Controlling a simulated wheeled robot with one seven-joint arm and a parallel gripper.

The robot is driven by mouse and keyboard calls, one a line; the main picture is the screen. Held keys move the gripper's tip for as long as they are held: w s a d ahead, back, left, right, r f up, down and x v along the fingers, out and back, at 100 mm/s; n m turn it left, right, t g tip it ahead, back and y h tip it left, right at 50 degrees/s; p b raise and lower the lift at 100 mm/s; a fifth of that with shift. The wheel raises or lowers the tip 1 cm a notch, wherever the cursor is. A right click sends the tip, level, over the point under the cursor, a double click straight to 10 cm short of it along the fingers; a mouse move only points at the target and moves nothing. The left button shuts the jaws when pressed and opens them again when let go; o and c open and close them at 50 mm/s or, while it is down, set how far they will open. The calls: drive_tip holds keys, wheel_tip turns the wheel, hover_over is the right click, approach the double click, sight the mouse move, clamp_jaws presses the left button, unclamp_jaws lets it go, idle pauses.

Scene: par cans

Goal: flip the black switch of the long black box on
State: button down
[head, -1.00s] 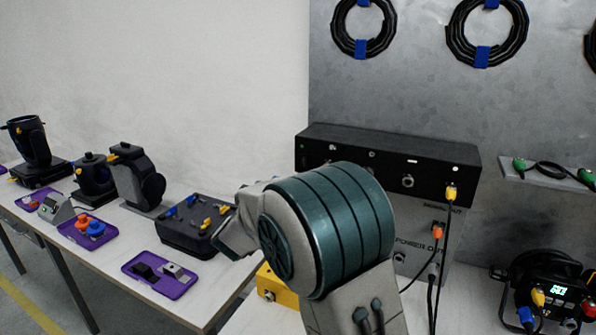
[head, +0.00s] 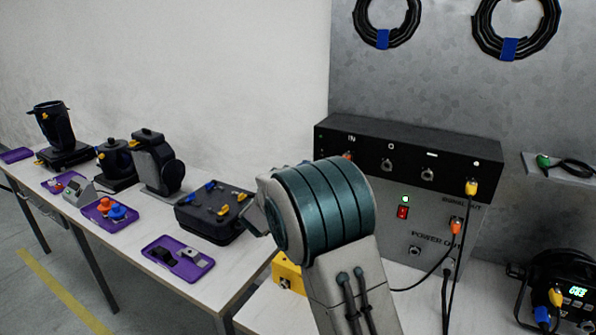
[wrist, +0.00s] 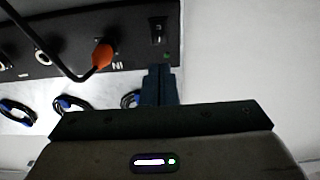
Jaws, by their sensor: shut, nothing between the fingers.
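The long black box (head: 460,149) lies on top of a grey power box in the head view. It also fills the top left of the wrist view (wrist: 125,18), upside down. Its black switch (wrist: 158,31) sits near the right end of the panel there, with a small green light (wrist: 167,55) close by. My gripper (wrist: 160,70) is shut and empty, its dark fingertips just below the green light and the switch in the picture. I cannot tell whether they touch the panel. In the head view my arm hides the gripper, and I cannot make out the switch.
An orange plug (wrist: 102,57) with a black cable sits in the box's IN socket, left of my fingers. The grey power box (head: 400,233) below has a red switch and cables. A table (head: 130,270) with lamps and purple trays stands left.

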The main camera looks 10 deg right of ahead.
sight(322, 148)
drive_tip(key=p+x, duration=0.2)
drive_tip(key=x, duration=0.6)
drive_tip(key=shift+w+d, duration=0.1)
drive_tip(key=shift+w, duration=0.05)
